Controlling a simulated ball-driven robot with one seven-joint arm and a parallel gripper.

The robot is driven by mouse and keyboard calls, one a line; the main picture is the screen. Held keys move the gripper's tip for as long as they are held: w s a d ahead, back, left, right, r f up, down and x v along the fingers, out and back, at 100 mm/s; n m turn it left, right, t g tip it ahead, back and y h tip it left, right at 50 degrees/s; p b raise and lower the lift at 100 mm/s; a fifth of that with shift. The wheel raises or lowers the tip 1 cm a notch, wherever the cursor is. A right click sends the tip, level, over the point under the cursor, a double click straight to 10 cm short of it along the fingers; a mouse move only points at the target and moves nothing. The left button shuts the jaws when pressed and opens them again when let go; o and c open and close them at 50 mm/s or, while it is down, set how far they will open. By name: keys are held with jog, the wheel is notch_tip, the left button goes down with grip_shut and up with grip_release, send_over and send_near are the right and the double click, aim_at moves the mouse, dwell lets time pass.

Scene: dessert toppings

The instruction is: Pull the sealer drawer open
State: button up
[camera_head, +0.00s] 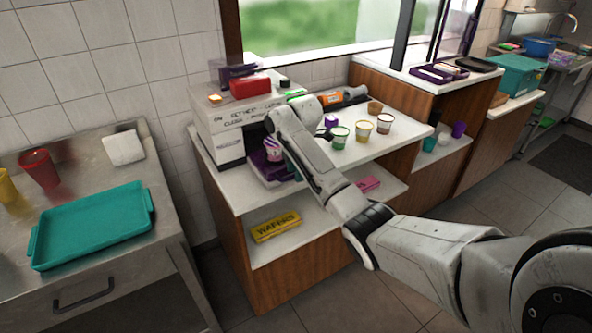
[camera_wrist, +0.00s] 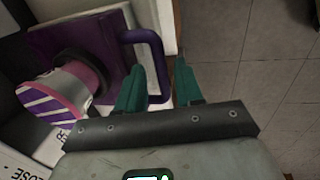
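The sealer (camera_head: 228,122) is a white box machine on the white counter, with handwritten words on its front. Its purple drawer (camera_wrist: 105,35) shows at the upper left of the wrist view, with a purple loop handle (camera_wrist: 160,58). A purple-and-white striped cup (camera_wrist: 52,100) sits at the drawer's dark ring, tilted in this view. In the head view the cup (camera_head: 272,150) is at the sealer's front, beside my forearm. My gripper (camera_wrist: 158,68) is open, its teal fingers on either side of the handle's outer bar, with gaps visible. In the head view my arm mostly hides it.
Several topping cups (camera_head: 364,131) stand on the counter right of my arm. A red box (camera_head: 250,86) lies on top of the sealer. A yellow wafers box (camera_head: 276,227) lies on the shelf below. A teal tray (camera_head: 92,225) is on the steel table at left. Open floor lies in front.

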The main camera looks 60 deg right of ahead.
jog(key=shift+o, duration=0.2)
notch_tip(320, 180, up, 11)
jog(key=s+a+p, duration=0.1)
jog(key=shift+s+f+p, duration=0.2)
jog(key=shift+s+p, duration=0.1)
dwell(0.7)
jog(key=a+f+m+y, duration=0.1)
jog(key=a+f+m, duration=0.1)
jog(key=a+f, duration=0.45)
jog(key=a+f+m, duration=0.1)
jog(key=a+f, duration=0.3)
jog(key=a, duration=0.6)
jog(key=a+f+m+y, duration=0.1)
jog(key=a+f+m, duration=0.1)
jog(key=a+f, duration=0.45)
jog(key=s+a+f+m, duration=0.3)
jog(key=s+a, duration=0.6)
jog(key=a, duration=0.1)
jog(key=s+a+m+h, duration=0.1)
jog(key=s+a+m, duration=0.2)
jog(key=s, duration=1)
jog(key=shift+s+f+m+g, duration=0.35)
jog(key=shift+m+g, duration=0.05)
jog(key=shift+m, duration=0.3)
